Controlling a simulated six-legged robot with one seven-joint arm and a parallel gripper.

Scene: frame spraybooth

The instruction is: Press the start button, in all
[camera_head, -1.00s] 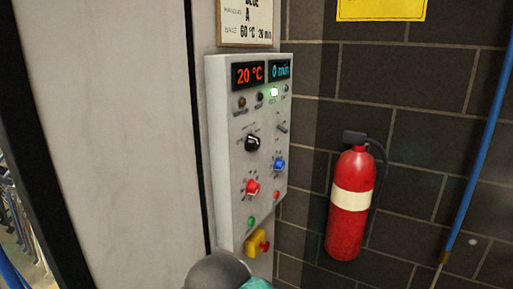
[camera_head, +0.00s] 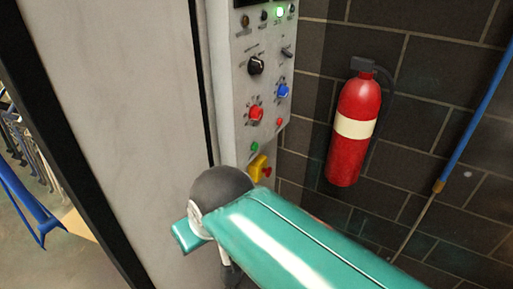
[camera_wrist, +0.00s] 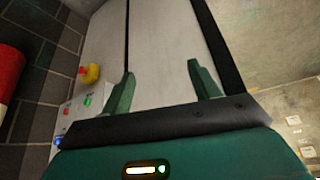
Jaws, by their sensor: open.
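The control panel (camera_head: 240,115) is a pale grey box on the wall. It carries a small green button (camera_head: 254,147) low on its face and a small red button (camera_head: 279,121) to the right. The green button also shows in the wrist view (camera_wrist: 88,101), at the left, where the panel appears upside down. My gripper (camera_wrist: 161,69) is open and empty, its two fingers well apart in front of a pale door panel. The green button lies left of the fingers, not between them. Any writing by the buttons is too small to read.
A yellow box with a red knob (camera_head: 259,168) sits just under the panel. The panel bears a black knob (camera_head: 256,66), a red knob (camera_head: 256,113) and a blue knob (camera_head: 283,90). A red fire extinguisher (camera_head: 356,160) hangs on the dark wall at right.

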